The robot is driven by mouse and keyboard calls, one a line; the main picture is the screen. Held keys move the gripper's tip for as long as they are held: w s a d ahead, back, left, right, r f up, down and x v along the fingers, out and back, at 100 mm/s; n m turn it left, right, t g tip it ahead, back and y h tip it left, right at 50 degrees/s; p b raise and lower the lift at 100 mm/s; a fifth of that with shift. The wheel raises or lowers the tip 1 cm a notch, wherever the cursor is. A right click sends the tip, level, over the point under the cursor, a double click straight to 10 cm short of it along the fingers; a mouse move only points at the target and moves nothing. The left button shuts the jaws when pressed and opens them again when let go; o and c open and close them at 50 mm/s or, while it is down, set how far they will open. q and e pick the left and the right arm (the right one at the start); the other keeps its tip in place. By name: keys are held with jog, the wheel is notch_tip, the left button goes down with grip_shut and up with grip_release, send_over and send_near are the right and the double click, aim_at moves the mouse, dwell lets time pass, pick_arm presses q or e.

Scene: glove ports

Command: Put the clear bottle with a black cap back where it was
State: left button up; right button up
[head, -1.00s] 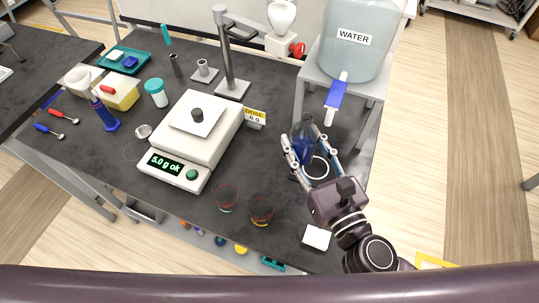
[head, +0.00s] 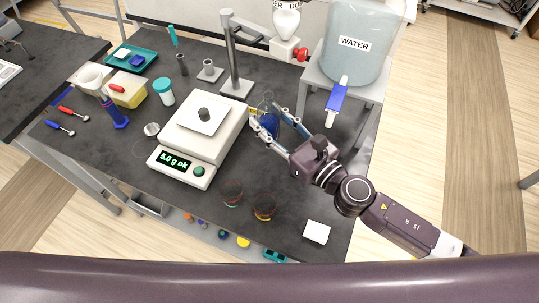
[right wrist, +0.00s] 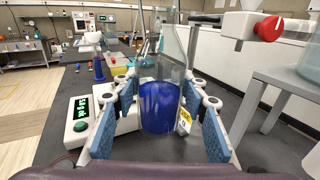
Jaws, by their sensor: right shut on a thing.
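A clear vessel with dark blue liquid (head: 270,122) is in my right gripper (head: 266,116), just right of the scale. In the right wrist view the clear vessel (right wrist: 160,108) stands upright between the blue finger pads of the right gripper (right wrist: 160,125). I cannot make out a black cap on it. I cannot tell whether its base touches the bench. My left gripper is not in view.
A white scale (head: 186,145) reading "5.0 g ok" stands left of the vessel. A stand (head: 236,85) is behind it, and a water tank (head: 355,45) is at the back right. Two small glasses (head: 232,190) (head: 264,207) and a white block (head: 316,232) are near the front edge.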

jog(key=shift+f+b, duration=3.8)
jog(key=shift+f, duration=2.95)
jog(key=shift+f, duration=0.2)
jog(key=o, duration=1.5)
